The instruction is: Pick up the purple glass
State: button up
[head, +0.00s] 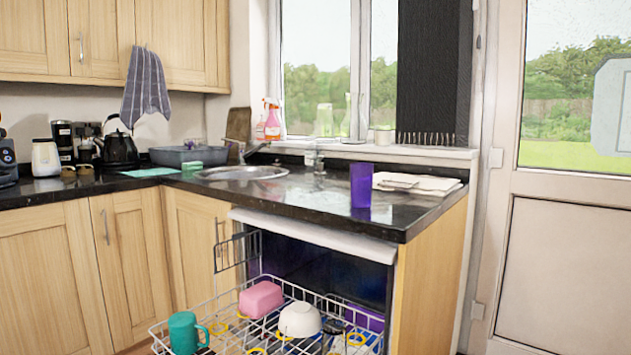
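The purple glass (361,186) stands upright on the dark granite worktop (310,212), near its front edge at the right end. It is a plain, tall tumbler, and nothing touches it in this view. My gripper does not show in the head view.
Folded cloths (418,183) lie just right of the glass. A sink (242,173) is set in the worktop to the left. Below, an open dishwasher's pulled-out rack (225,318) holds a teal mug (184,333), a pink item (261,298) and a white bowl (299,320).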

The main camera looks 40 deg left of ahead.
aim_at(362, 175)
jog(key=i+l+u, duration=0.1)
jog(key=i+u, duration=0.2)
jog(key=u, duration=0.2)
jog(key=i+l+u, duration=0.15)
jog(key=i+u, duration=0.15)
jog(key=u, duration=0.2)
jog(key=i+l+u, duration=0.25)
jog(key=u, duration=0.25)
jog(key=i+l+u, duration=0.15)
jog(key=l+u, duration=0.35)
jog(key=i+l+u, duration=0.1)
jog(key=l+u, duration=0.25)
jog(key=u, duration=0.15)
